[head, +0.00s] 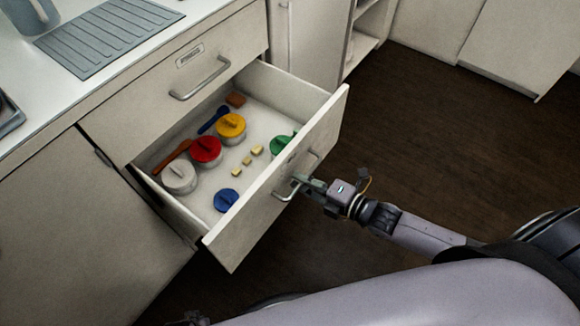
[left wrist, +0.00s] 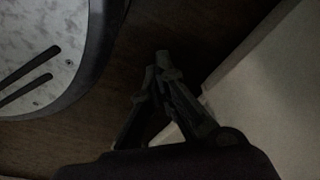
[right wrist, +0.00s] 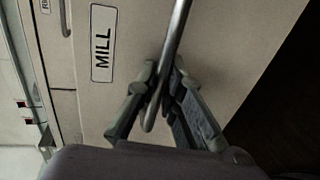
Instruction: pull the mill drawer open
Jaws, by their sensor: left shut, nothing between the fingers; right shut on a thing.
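The mill drawer (head: 230,243) stands well out from the cabinet, with its inside in view in the head view. Its front carries a MILL label (right wrist: 103,43) in the right wrist view. A metal bar handle (right wrist: 179,38) is fixed to that front. My right gripper (head: 299,182) is at the drawer front, its fingers shut on the handle. In the left wrist view my left gripper (left wrist: 163,65) is shut and empty, low over the dark floor, beside a pale panel.
The drawer holds lidded jars, including a red-lidded one (head: 206,150) and a yellow-lidded one (head: 231,126), plus small yellow blocks. A closed drawer (head: 178,75) is above it, below the counter (head: 45,90). Dark floor (head: 440,140) is clear at right.

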